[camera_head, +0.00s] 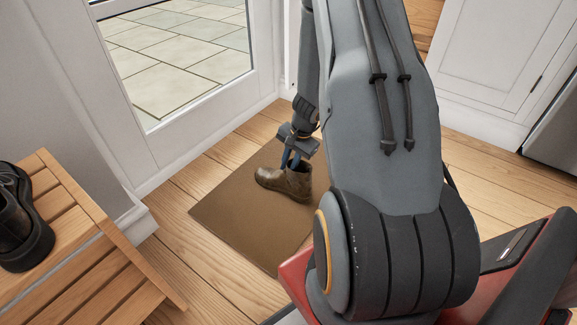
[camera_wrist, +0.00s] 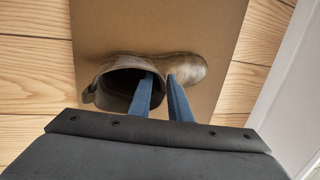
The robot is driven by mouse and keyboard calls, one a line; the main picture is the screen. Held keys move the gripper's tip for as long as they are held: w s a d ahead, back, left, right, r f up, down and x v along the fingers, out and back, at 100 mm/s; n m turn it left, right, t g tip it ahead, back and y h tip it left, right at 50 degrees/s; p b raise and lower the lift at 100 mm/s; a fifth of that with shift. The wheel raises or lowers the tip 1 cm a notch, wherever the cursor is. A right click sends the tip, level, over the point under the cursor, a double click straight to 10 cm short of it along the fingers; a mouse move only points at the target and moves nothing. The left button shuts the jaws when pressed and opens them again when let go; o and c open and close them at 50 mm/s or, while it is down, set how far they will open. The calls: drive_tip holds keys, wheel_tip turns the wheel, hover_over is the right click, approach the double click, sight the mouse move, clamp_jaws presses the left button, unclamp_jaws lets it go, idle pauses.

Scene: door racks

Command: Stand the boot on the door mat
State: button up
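The brown leather boot (camera_head: 286,183) stands upright, sole down, on the flat brown door mat (camera_head: 238,213). Its toe points left in the head view. The wrist view shows the boot (camera_wrist: 185,67) from above, with its dark opening to the left and toe to the right, over the mat (camera_wrist: 160,25). My gripper (camera_head: 291,160) reaches down to the top of the boot. Its two blue fingers (camera_wrist: 161,76) are apart, one at the opening and one outside over the front. A gap shows between them. Contact with the collar is unclear.
A wooden slatted rack (camera_head: 95,255) with a dark shoe (camera_head: 22,222) stands at the left. A glazed door (camera_head: 190,75) is behind the mat, with a white cabinet (camera_head: 495,55) at the right. Bare wood floor surrounds the mat.

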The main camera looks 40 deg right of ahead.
drive_tip(key=o, duration=0.4)
drive_tip(key=shift+c, duration=0.2)
drive_tip(key=p+v, duration=0.7)
drive_tip(key=v, duration=0.5)
drive_tip(key=s+a+r+n, duration=0.1)
drive_tip(key=a+r+n, duration=0.2)
drive_tip(key=a+r, duration=0.5)
drive_tip(key=a+r+n+g, duration=0.1)
drive_tip(key=a+r+n, duration=0.3)
drive_tip(key=a, duration=0.8)
drive_tip(key=s+a+r+n, duration=0.1)
drive_tip(key=a+r+n, duration=0.2)
drive_tip(key=a+r, duration=0.5)
drive_tip(key=s+a+r+n, duration=0.4)
drive_tip(key=s+a+n, duration=0.1)
drive_tip(key=s+a, duration=0.6)
drive_tip(key=s+a+r+n, duration=0.2)
drive_tip(key=s+n, duration=0.1)
drive_tip(key=s, duration=0.4)
drive_tip(key=s+a+r+n+g, duration=0.1)
drive_tip(key=s+a+r+n, duration=0.2)
drive_tip(key=s, duration=0.5)
drive_tip(key=shift+r+n+h, duration=0.3)
